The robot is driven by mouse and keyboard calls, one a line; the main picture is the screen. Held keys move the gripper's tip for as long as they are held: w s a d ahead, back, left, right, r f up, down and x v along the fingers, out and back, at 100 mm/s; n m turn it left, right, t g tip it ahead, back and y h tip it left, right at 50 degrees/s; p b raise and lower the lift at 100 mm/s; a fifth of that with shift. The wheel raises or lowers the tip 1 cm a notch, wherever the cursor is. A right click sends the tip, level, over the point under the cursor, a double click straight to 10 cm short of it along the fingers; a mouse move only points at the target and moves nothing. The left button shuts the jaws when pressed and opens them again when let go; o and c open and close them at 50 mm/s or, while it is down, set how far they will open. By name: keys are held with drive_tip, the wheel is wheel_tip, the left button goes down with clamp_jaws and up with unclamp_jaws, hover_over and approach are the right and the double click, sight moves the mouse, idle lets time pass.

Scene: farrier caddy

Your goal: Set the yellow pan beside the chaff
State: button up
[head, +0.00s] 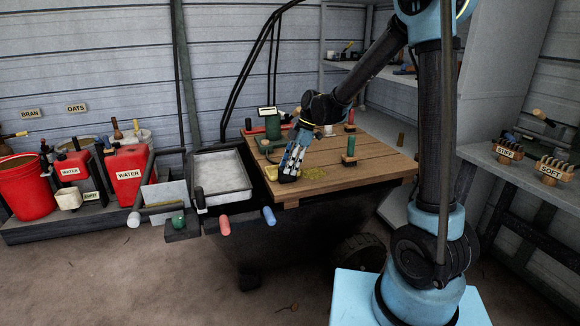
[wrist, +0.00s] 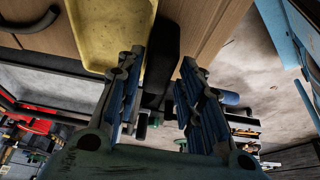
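The yellow pan (head: 270,172) sits at the left front edge of the wooden cart top, partly hidden by my gripper (head: 288,173) in the head view. In the wrist view the pan (wrist: 108,32) fills the upper left. A black bar (wrist: 163,45), perhaps its handle, lies beside it. My gripper (wrist: 163,60) points down there with its fingers apart, one on each side of the bar. I see no clear closing on it.
A green-based brush (head: 349,152) stands right of the chaff on the wooden top (head: 385,160). A green can (head: 273,127) is at the back. A grey metal tray (head: 221,172) adjoins on the left. Boards in front of the chaff look clear.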

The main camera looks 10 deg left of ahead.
drive_tip(key=shift+s, duration=0.1)
drive_tip(key=w+v, duration=0.1)
drive_tip(key=v, duration=0.6)
drive_tip(key=shift+a, duration=0.35)
idle(2.5)
drive_tip(key=shift+w, duration=0.1)
drive_tip(key=o, duration=0.6)
drive_tip(key=shift+c, duration=0.2)
drive_tip(key=shift+r, duration=0.1)
drive_tip(key=v, duration=1.1)
drive_tip(key=shift+r, duration=0.35)
drive_tip(key=shift+d, duration=0.15)
